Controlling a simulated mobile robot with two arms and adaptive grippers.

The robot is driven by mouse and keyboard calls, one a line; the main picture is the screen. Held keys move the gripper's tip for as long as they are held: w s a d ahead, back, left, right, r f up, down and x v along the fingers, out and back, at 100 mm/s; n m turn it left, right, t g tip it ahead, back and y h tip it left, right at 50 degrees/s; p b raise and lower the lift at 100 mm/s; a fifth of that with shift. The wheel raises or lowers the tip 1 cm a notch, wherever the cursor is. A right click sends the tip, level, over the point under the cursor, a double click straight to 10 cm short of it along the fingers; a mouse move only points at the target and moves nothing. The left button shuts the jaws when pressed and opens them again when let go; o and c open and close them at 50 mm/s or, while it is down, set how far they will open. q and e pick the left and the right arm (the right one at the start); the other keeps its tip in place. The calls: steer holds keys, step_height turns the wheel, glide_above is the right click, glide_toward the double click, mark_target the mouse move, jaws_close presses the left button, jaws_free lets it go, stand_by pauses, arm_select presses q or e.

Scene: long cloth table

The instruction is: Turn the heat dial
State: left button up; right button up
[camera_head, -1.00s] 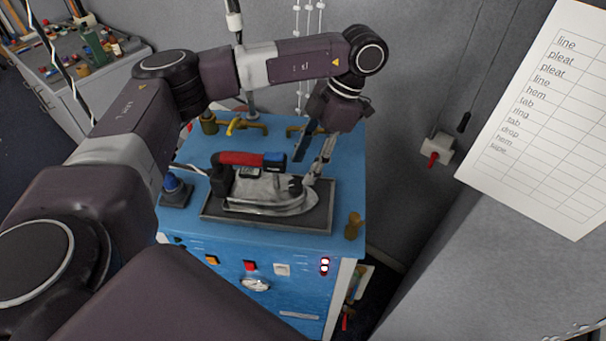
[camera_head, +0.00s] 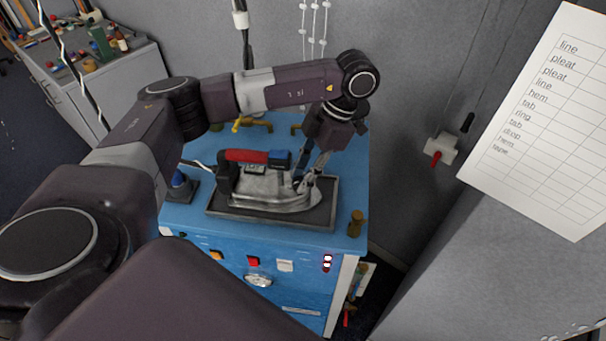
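A silver iron (camera_head: 262,190) with a red grip and a blue end piece lies on a dark tray (camera_head: 272,217) on top of a blue cabinet (camera_head: 345,185). A small dark knob (camera_head: 298,184), which looks like the heat dial, sits at the right end of the iron. My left gripper (camera_head: 306,180) points down over this end. Its two fingers look apart, with the tips at the knob. The fingers partly cover the knob, and I cannot tell whether they touch it. My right gripper is out of view.
A blue-topped button box (camera_head: 179,187) stands left of the tray, and a brass fitting (camera_head: 355,223) stands at the cabinet's front right corner. Brass taps (camera_head: 252,125) are behind. Buttons and red lights (camera_head: 327,263) are on the front. A printed sheet (camera_head: 540,120) hangs at the right.

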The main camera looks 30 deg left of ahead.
arm_select(q)
jaws_close()
steer(key=shift+d+f+m+t+y+b, duration=0.15)
steer(key=shift+m+t+y+b, duration=0.15)
steer(key=shift+m+b, duration=0.65)
steer(key=shift+m, duration=0.65)
steer(key=o, duration=0.7)
jaws_free()
steer(key=v, duration=1.2)
steer(key=shift+d, duration=0.15)
